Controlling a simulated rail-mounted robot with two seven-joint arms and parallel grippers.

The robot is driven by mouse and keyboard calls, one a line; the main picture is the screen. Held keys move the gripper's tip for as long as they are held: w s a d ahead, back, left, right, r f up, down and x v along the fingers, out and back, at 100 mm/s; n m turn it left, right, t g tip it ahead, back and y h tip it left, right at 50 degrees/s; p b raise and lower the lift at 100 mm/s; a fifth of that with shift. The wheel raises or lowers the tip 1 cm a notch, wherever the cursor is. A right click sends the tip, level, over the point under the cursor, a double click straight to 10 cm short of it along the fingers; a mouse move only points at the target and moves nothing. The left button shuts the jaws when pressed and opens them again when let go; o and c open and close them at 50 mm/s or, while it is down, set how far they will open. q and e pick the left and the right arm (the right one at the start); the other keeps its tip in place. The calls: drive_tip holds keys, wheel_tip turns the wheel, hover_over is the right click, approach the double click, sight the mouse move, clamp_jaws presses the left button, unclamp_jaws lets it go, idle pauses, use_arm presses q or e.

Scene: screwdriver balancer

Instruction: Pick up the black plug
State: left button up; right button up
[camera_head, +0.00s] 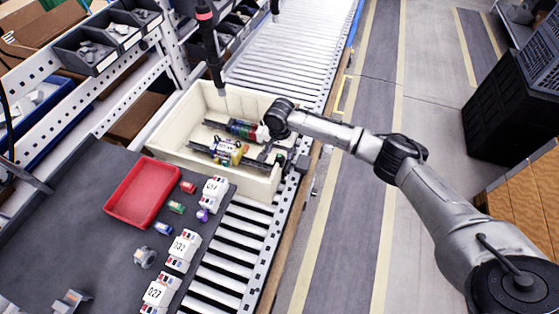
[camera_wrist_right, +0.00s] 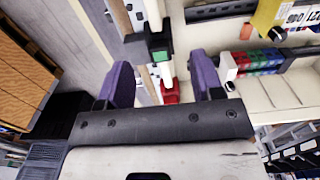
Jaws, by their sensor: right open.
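My right gripper (camera_head: 272,152) reaches into the right end of the cream bin (camera_head: 160,148), near its right wall. In the right wrist view its two purple fingers (camera_wrist_right: 163,82) are spread apart, with nothing clearly held between them. Ahead of the fingers in that view is a small black block with a green face (camera_wrist_right: 160,44), and a red piece (camera_wrist_right: 171,95) shows between the fingers. I cannot tell for certain whether the black block is the black plug. In the head view a small dark block (camera_head: 302,163) is at the bin's right edge. My left gripper is not in view.
The bin holds rails with coloured terminal modules (camera_head: 230,152). A black screwdriver (camera_head: 212,50) hangs over the bin. The roller conveyor (camera_head: 290,45) runs beyond.

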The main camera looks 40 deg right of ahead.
sight(279, 156)
drive_tip(key=shift+f, duration=2.8)
drive_tip(key=shift+c, duration=0.2)
clamp_jaws()
